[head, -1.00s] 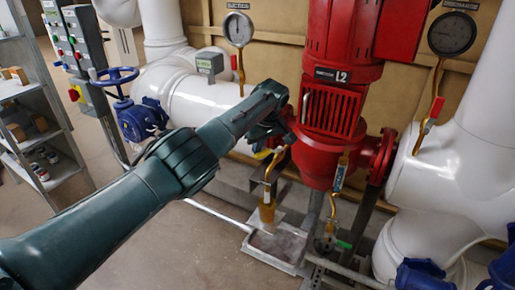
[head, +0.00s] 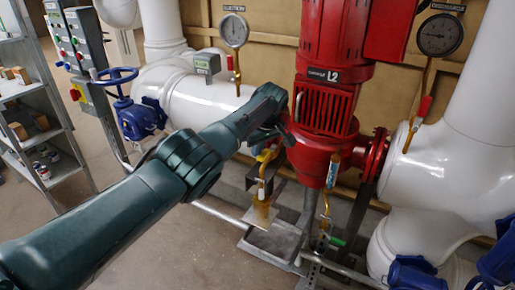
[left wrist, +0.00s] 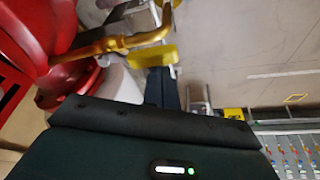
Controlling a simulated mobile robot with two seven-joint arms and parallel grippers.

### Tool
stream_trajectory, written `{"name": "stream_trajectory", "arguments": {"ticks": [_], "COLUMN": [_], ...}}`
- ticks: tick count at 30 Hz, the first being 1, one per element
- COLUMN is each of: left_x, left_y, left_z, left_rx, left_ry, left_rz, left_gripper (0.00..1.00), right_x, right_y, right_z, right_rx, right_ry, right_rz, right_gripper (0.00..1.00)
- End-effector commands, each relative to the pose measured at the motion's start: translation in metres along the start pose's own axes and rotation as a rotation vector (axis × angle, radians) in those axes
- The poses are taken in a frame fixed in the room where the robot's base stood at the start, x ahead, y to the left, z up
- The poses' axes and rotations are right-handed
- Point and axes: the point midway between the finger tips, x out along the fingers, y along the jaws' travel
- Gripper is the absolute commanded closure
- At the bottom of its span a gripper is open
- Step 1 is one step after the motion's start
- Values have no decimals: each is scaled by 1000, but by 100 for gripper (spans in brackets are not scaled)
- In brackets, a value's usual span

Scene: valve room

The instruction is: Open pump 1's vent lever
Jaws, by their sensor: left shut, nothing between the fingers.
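The red pump (head: 327,110) stands right of centre in the head view, with an L2 plate on it; I cannot read a pump number. A brass pipe (head: 262,178) with a yellow lever (head: 268,154) comes off its lower left side. I take this to be the vent lever. My left gripper (head: 287,137) is beside the pump, just above the lever, partly hidden by my own arm. In the left wrist view, the dark shut fingers (left wrist: 162,86) end close to the yellow lever (left wrist: 152,56); contact cannot be told. My right gripper is not in view.
A metal drain tray (head: 270,243) sits below the brass pipe. A second brass valve with a blue handle (head: 333,170) hangs at the pump's front. White pipes (head: 200,100) flank the pump. A shelf (head: 35,120) stands at the left. Floor between is clear.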

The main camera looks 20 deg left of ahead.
Motion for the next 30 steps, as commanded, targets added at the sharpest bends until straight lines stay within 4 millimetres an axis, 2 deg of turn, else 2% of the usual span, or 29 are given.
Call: {"name": "stream_trajectory", "arguments": {"ticks": [1, 12, 16, 20, 25, 30], "left_x": [0, 0, 2, 8, -27, -60], "left_y": [2, 1, -9, -28, -20, -15], "left_z": [5, 5, -8, -31, -32, -34], "left_rx": [5, 6, 4, -1, 5, 4], "left_ry": [-11, -16, -14, -9, -3, -3], "left_rz": [2, 2, 0, -1, 8, 5], "left_gripper": [100, 100, 100, 100, 100, 100], "right_x": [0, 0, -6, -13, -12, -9], "right_y": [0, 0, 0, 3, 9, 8], "right_z": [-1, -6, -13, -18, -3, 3], "right_rx": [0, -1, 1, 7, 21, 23], "right_ry": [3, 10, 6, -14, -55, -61], "right_rz": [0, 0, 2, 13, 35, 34], "right_gripper": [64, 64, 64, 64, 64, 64]}}
